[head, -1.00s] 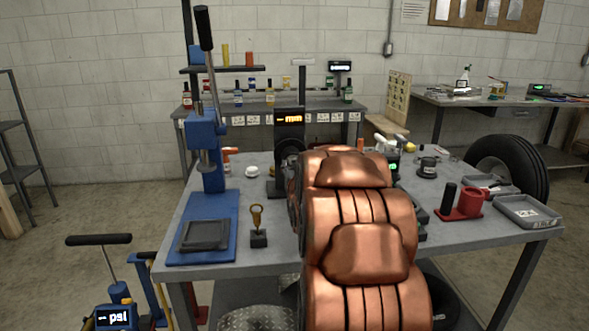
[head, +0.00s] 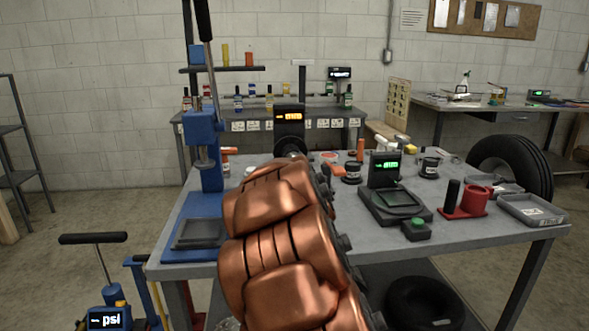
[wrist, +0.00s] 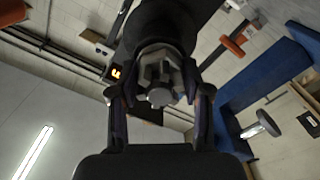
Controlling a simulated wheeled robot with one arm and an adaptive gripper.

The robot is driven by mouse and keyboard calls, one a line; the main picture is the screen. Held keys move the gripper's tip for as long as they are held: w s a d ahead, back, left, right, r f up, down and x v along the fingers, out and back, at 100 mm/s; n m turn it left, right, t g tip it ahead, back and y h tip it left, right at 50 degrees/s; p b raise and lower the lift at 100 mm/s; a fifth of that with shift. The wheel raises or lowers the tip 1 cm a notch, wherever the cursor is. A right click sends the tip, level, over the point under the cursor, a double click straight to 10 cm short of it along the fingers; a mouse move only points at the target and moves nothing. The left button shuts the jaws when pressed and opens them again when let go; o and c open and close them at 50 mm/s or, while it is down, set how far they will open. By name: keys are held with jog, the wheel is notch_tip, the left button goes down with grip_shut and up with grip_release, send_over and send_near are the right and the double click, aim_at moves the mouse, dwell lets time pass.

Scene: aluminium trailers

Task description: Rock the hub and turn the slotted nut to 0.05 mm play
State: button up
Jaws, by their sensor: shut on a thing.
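The hub (wrist: 158,22) is a dark round body in the wrist view, with the grey slotted nut (wrist: 160,80) on its end facing the camera. My gripper (wrist: 160,92) has one finger on each side of it and is shut on the hub, as far as I can tell; the exact contact is unclear. In the head view the dark hub (head: 291,146) sits on the stand below an orange readout (head: 289,116), whose digits are too small to read. My copper-coloured arm hides the gripper and nut there.
A blue press (head: 206,150) stands left on the grey bench (head: 480,238). A tyre (head: 420,300) lies below.

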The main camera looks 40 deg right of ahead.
jog(key=shift+n, duration=0.8)
jog(key=o, duration=1.2)
jog(key=shift+c, duration=0.2)
jog(key=v, duration=0.7)
jog(key=shift+s+a, duration=0.15)
jog(key=shift+a, duration=0.05)
